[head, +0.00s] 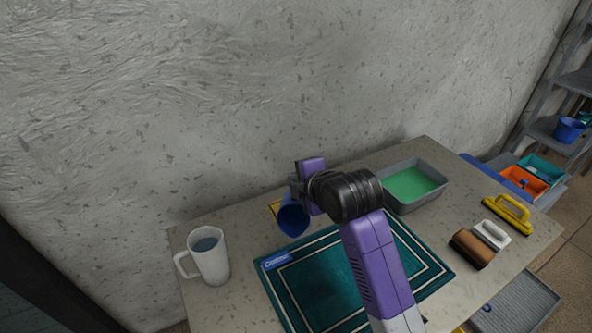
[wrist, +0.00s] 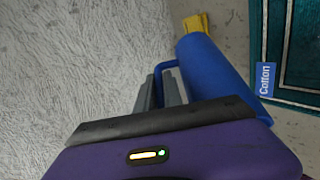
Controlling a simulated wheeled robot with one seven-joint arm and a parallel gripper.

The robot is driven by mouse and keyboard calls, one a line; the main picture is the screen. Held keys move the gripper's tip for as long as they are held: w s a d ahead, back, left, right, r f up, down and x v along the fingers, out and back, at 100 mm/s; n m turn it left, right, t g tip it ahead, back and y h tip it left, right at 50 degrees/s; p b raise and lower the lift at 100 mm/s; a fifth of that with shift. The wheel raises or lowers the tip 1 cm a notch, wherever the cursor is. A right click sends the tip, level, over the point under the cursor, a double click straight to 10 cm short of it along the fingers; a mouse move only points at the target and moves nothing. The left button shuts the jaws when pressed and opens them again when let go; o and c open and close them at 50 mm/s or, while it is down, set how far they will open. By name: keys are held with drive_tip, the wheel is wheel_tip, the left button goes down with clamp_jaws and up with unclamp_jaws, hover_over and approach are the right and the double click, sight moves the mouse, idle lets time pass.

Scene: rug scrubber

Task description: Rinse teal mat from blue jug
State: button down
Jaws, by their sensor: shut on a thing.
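The blue jug (head: 293,220) is held above the table by the back left corner of the teal mat (head: 305,290). It looks tilted, with its dark opening toward the head camera; I see no water coming out. In the wrist view the jug (wrist: 210,72) shows side-on, and my gripper (wrist: 164,88) is shut on its handle. In the head view my gripper (head: 297,188) is partly hidden by the wrist. The mat lies flat with pale border lines and a blue "Cotton" label (head: 276,261). My arm covers its middle. The mat's corner also shows in the wrist view (wrist: 290,75).
A white mug (head: 209,258) with liquid stands left of the mat. A grey tray (head: 392,203) of green liquid is behind right. A brown block (head: 471,249), white-handled brush (head: 491,235) and yellow-handled tool (head: 509,211) lie right. A yellow item (wrist: 196,22) is partly hidden behind the jug.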

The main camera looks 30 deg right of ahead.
drive_tip(key=p, duration=0.1)
drive_tip(key=r+g+p, duration=0.1)
drive_tip(key=p, duration=0.1)
drive_tip(key=shift+w+d+y, duration=0.2)
drive_tip(key=shift+w+y, duration=0.1)
drive_tip(key=shift+w, duration=0.05)
drive_tip(key=shift+f+p, duration=0.15)
drive_tip(key=shift+p, duration=0.15)
drive_tip(key=shift+w+d+f+m+g+y+p, duration=0.15)
drive_tip(key=shift+m+g+y+p, duration=0.2)
drive_tip(key=shift+g, duration=0.45)
drive_tip(key=f+g+y, duration=0.1)
drive_tip(key=g, duration=0.2)
drive_tip(key=shift+f+m, duration=0.15)
drive_tip(key=shift+m, duration=0.2)
drive_tip(key=shift+s+a+f+g+y, duration=0.1)
drive_tip(key=shift+s+f+g+y, duration=0.05)
drive_tip(key=shift+f+g+y, duration=0.3)
drive_tip(key=shift+s+a+f+g+y, duration=0.1)
drive_tip(key=shift+f+g+y, duration=0.1)
drive_tip(key=shift+g, duration=0.35)
